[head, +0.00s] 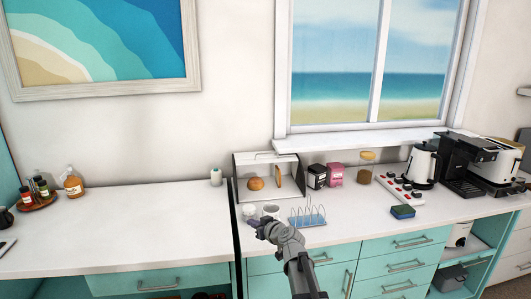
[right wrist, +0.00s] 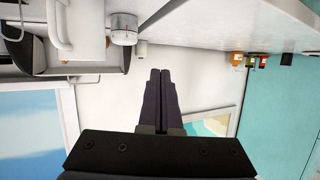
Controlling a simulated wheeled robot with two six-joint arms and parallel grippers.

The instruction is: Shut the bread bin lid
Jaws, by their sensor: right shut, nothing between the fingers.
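The white bread bin (head: 239,188) stands against the wall on the counter in the head view. Its front is open and its lid (head: 270,155) is up at the top. A round bun (head: 256,184) and a bread slice (head: 278,176) show inside. The bin also shows, upside down and partly cut off, at the left of the right wrist view (right wrist: 88,70). My right gripper (head: 253,222) is shut and empty, in front of and below the bin, apart from the lid. Its closed fingers (right wrist: 160,73) point up in the right wrist view. My left gripper is out of view.
A white mug (head: 270,211), a white dial timer (head: 249,210) and a blue rack (head: 308,216) stand in front of the bin. The left counter is mostly clear.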

